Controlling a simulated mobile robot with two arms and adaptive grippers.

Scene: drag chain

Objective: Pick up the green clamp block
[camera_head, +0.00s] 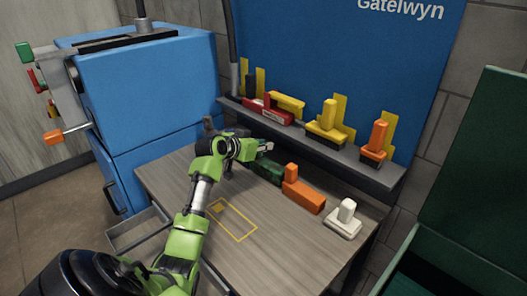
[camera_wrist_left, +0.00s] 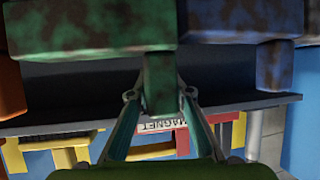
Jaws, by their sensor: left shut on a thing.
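The green clamp block (camera_head: 267,168) is dark green and lies on the wooden table, partly hidden behind my left gripper (camera_head: 264,147). In the left wrist view, the worn green block (camera_wrist_left: 95,28) fills the top, and its narrow upright part (camera_wrist_left: 160,75) sits between the two fingertips of my left gripper (camera_wrist_left: 160,98). The left gripper is shut on that part. I cannot tell whether the block is clear of the table. My right gripper is not in view.
An orange block (camera_head: 304,195) and a white block (camera_head: 345,218) stand to the right on the table (camera_head: 290,250). A blue block (camera_wrist_left: 238,48) is beside the green one. The grey shelf (camera_head: 375,175) behind holds red, yellow and orange pieces.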

